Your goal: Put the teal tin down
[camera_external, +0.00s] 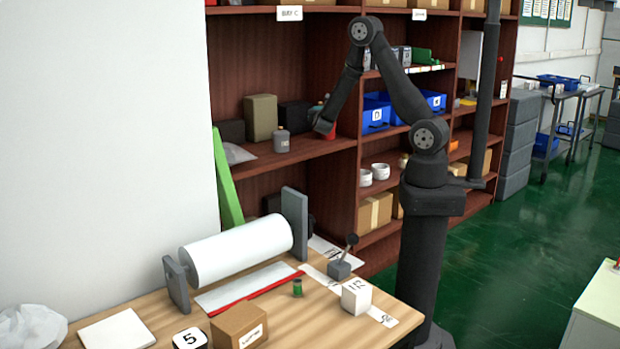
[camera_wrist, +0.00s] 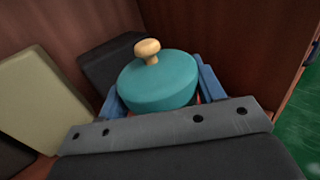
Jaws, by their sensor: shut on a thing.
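The teal tin (camera_wrist: 158,82) has a round lid with a pale wooden knob and fills the middle of the wrist view. My gripper (camera_wrist: 160,92) is shut on it, with a blue finger at each side. A little red shows below the tin's right edge. In the outside view my gripper (camera_external: 322,124) is at the right end of the middle shelf (camera_external: 300,152), by the upright panel. The tin is mostly hidden there behind my wrist. I cannot tell whether its base touches the shelf.
An olive box (camera_external: 261,118) and dark boxes (camera_external: 294,116) stand at the back of the shelf. A small grey bottle (camera_external: 281,141) stands left of my gripper, near the front edge. The shelf front between bottle and gripper is narrow but clear. Blue bins (camera_external: 376,113) sit beyond the panel.

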